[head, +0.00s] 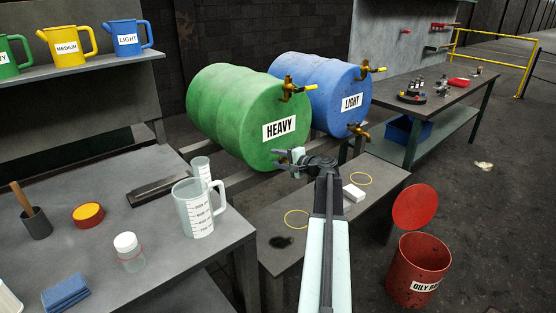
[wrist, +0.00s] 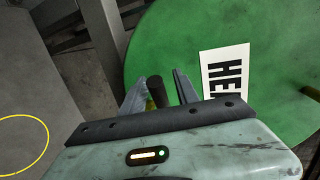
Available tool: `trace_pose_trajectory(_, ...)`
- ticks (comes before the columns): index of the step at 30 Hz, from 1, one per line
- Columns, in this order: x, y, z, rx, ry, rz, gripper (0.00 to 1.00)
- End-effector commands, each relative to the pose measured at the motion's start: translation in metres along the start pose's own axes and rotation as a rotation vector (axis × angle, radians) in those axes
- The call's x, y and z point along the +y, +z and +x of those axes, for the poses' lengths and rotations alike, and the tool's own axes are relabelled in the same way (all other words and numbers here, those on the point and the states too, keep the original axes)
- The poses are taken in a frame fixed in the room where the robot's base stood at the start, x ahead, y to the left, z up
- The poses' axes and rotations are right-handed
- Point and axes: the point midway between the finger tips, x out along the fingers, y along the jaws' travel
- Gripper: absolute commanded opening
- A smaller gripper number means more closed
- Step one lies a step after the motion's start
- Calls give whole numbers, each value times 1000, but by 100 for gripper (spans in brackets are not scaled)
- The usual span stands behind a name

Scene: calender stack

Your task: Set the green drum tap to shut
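The green drum (head: 222,105) lies on its side with a HEAVY label on its face. A brass tap with a yellow handle (head: 292,88) shows high on that face. My gripper (head: 290,158) is at the lower edge of the face and hides what is behind it. In the wrist view, a dark rounded part with a sliver of yellow (wrist: 154,92) shows between my two spread fingers (wrist: 157,88), in front of the green drum face (wrist: 270,25). It looks like part of a lower tap; whether the fingers touch it, and how its handle is set, I cannot tell.
The blue LIGHT drum (head: 315,85) lies beside it, with a lower brass tap (head: 358,131) right of my gripper. Below is a grey bench (head: 330,222) with yellow rings and a white block (head: 353,193). A measuring jug (head: 197,208) stands left; a red bin (head: 417,270) stands right.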

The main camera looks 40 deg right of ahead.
Motion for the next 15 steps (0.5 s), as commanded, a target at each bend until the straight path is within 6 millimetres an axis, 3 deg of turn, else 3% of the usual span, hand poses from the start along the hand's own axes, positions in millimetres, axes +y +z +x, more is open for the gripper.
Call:
trace_pose_trajectory(2,0,0,0,-1,0,0,31)
trace_pose_trajectory(5,0,1,0,-1,0,0,4)
trace_pose_trajectory(6,0,1,0,-1,0,0,0)
trace_pose_trajectory(15,0,1,0,-2,1,-1,0)
